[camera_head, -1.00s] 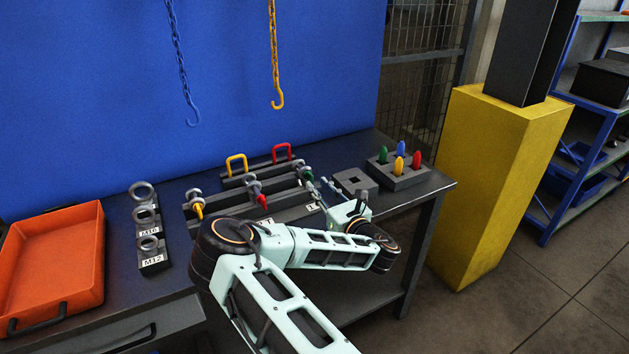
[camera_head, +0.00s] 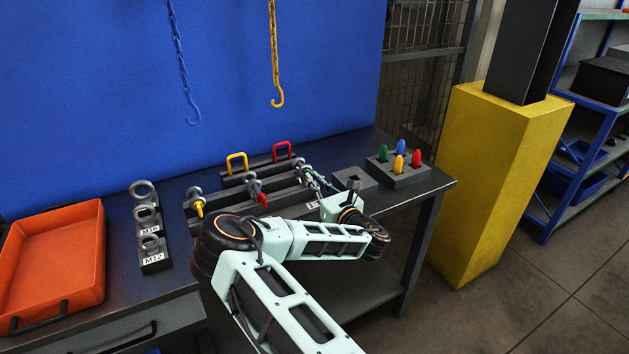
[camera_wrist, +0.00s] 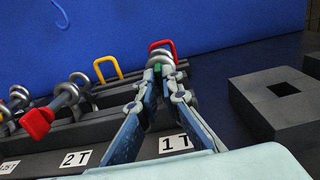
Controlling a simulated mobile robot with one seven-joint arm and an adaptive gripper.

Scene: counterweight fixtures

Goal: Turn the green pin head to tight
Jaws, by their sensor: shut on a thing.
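The green pin head (camera_wrist: 157,68) shows as a small patch between my fingertips in the wrist view. It belongs to the shackle (camera_wrist: 161,52) above the 1T label, at the right end of the shackle rack (camera_head: 282,198). My gripper (camera_wrist: 157,75) is shut on the green pin head, with one finger on each side. In the head view my gripper (camera_head: 312,177) reaches the rack's right end, and its fingers mostly hide the green head. How tight the pin is cannot be told.
A shackle with a red pin head (camera_wrist: 37,122) stands left of my gripper, and one with a yellow pin head (camera_head: 199,208) is further left. A grey block with a square hole (camera_wrist: 282,92) lies right. Colored pegs (camera_head: 399,164), eye bolts (camera_head: 147,215) and an orange tray (camera_head: 55,258) are further off.

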